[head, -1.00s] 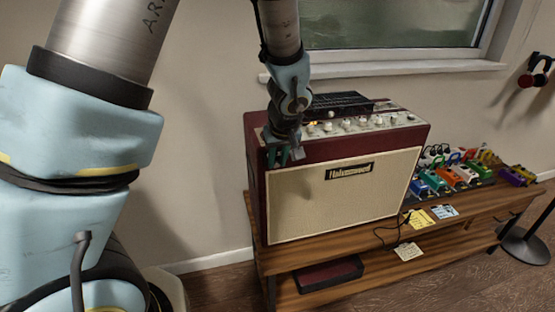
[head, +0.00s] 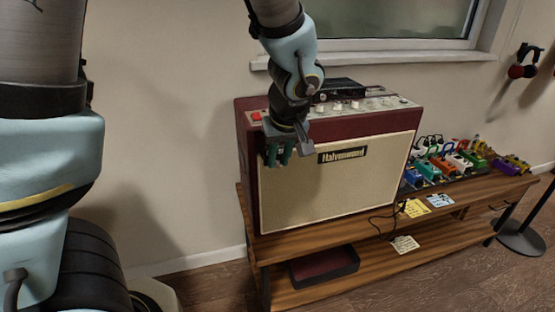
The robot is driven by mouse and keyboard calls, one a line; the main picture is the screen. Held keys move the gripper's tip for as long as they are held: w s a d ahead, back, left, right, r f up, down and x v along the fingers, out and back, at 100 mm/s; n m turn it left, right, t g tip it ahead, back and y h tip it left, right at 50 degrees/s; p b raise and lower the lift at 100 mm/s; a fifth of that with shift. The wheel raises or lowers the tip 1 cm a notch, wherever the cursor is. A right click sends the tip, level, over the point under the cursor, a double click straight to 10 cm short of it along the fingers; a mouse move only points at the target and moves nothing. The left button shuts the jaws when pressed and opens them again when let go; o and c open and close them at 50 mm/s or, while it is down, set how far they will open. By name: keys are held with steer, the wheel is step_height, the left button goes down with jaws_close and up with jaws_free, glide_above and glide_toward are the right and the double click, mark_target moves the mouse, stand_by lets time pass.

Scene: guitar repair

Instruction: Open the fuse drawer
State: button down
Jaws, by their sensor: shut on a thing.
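The fuse drawer cannot be picked out for certain. My gripper (head: 280,154) hangs in front of the upper left of the dark red amplifier (head: 340,205), far left of that drawer front. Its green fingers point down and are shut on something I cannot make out. A grey piece shows beside the fingers. Whether the gripper touches the amplifier is unclear.
The bench (head: 375,238) carries the amplifier and several coloured pedals (head: 450,163). A dark red tray (head: 324,266) is on the lower shelf. A round stand base (head: 527,241) is at right.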

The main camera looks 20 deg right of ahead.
steer(key=shift+s, duration=0.25)
steer(key=c, duration=1)
jaws_free()
steer(key=shift+s, duration=0.1)
steer(key=shift+o, duration=1.2)
steer(key=shift+r, duration=0.1)
steer(key=b+v, duration=0.1)
steer(key=v, duration=0.9)
steer(key=shift+r, duration=0.35)
